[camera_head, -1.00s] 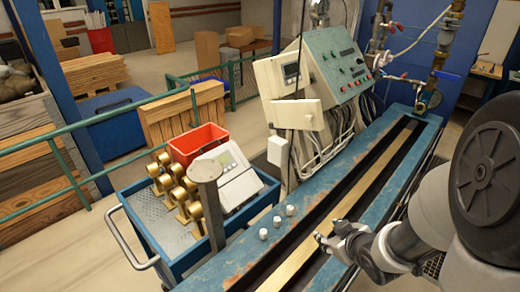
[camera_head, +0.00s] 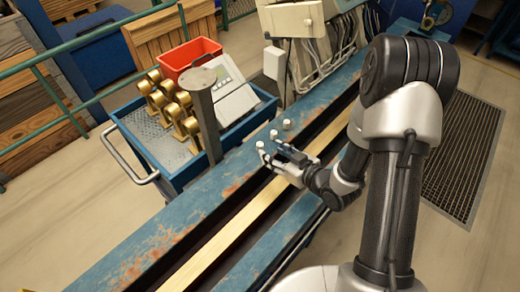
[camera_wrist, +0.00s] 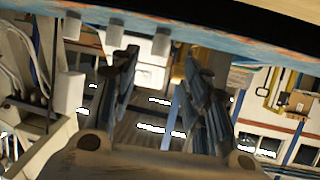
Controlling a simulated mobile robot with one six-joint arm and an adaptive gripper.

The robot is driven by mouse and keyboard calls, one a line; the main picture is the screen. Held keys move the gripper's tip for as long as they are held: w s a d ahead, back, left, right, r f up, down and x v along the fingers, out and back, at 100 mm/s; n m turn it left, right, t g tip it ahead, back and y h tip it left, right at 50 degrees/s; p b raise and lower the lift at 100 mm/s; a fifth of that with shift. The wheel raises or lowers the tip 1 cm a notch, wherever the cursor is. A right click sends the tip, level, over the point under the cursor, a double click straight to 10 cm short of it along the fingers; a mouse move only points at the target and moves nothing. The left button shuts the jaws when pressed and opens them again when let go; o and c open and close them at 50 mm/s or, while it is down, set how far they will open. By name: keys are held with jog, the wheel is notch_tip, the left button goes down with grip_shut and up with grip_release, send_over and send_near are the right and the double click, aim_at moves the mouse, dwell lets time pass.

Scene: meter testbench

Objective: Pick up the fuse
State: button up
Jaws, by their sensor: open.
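Three small white cylinders, which look like the fuses, stand in a row on the blue bench rail: a near one (camera_head: 261,146), a middle one (camera_head: 274,133) and a far one (camera_head: 287,124). My gripper (camera_head: 271,156) is open and empty, just beside the near cylinder. In the upside-down wrist view the cylinders show as a left one (camera_wrist: 72,25), a middle one (camera_wrist: 114,32) and a right one (camera_wrist: 162,40). The right one appears between my open fingers (camera_wrist: 161,66). I cannot tell whether any finger touches it.
The blue bench (camera_head: 150,245) has a long brass-coloured strip (camera_head: 230,232) in a dark channel. A grey post (camera_head: 205,115) stands before a blue cart with brass fittings (camera_head: 172,108), a red bin (camera_head: 190,58) and a grey meter device (camera_head: 234,95). A control cabinet (camera_head: 292,20) stands behind.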

aim_at(261, 145)
jog(key=b+x, duration=0.1)
jog(key=x, duration=0.7)
jog(key=shift+w+a+b, duration=0.15)
jog(key=shift+w+b, duration=0.05)
jog(key=shift+b, duration=0.2)
jog(key=shift+c, duration=0.4)
jog(key=c, duration=0.9)
jog(key=shift+r, duration=0.1)
